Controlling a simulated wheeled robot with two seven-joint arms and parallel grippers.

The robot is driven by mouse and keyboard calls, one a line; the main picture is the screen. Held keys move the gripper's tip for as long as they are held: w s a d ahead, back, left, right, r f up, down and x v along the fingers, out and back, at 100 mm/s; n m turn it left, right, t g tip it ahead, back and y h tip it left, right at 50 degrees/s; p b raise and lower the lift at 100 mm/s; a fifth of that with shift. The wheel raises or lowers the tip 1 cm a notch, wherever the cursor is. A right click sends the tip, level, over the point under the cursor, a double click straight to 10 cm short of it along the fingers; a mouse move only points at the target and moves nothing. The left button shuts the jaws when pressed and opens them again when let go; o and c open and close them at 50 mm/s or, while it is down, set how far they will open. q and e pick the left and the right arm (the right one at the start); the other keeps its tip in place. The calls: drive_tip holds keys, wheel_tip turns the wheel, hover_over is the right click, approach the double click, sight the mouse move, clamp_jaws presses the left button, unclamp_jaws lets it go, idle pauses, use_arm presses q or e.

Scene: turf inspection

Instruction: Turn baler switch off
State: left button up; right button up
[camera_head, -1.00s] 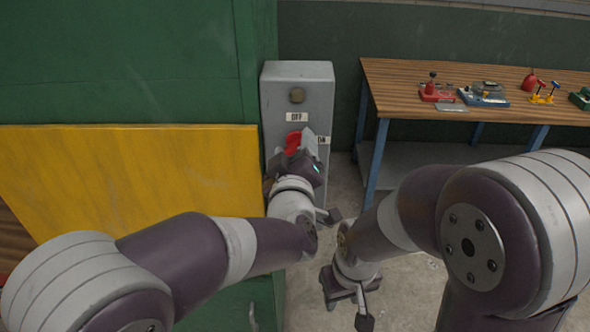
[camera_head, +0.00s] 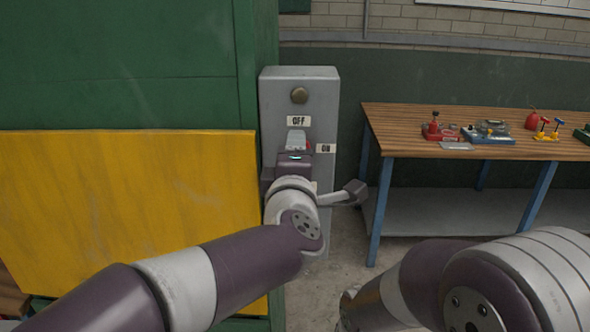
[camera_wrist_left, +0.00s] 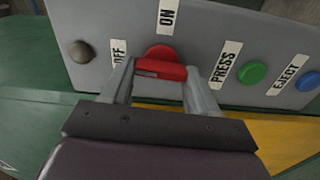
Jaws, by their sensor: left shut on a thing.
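The grey switch box (camera_head: 325,105) stands upright against the green machine. It carries an OFF label (camera_head: 298,121) above the switch and an ON label (camera_head: 326,148) to its right. My left gripper (camera_head: 298,142) is at the switch and mostly hides it in the head view. In the left wrist view, my left gripper (camera_wrist_left: 160,76) has its fingers on both sides of the red switch handle (camera_wrist_left: 162,69) and is shut on it. The handle lies crosswise between the fingers, in line with the OFF side. My right gripper is out of view; only its arm shows.
A brass knob (camera_head: 299,95) sits above the switch. The left wrist view shows a green button (camera_wrist_left: 252,72) and a blue button (camera_wrist_left: 307,81). A yellow panel (camera_head: 120,200) lies left of the box. A wooden workbench (camera_head: 390,145) with small tools stands at the right.

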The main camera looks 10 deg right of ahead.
use_arm(q)
drive_tip(key=shift+n+b, duration=0.3)
drive_tip(key=shift+n, duration=0.1)
drive_tip(key=o, duration=1.1)
drive_tip(key=shift+w, duration=0.1)
drive_tip(key=shift+c, duration=0.2)
drive_tip(key=b+v, duration=0.2)
drive_tip(key=v, duration=1)
drive_tip(key=shift+s, duration=0.4)
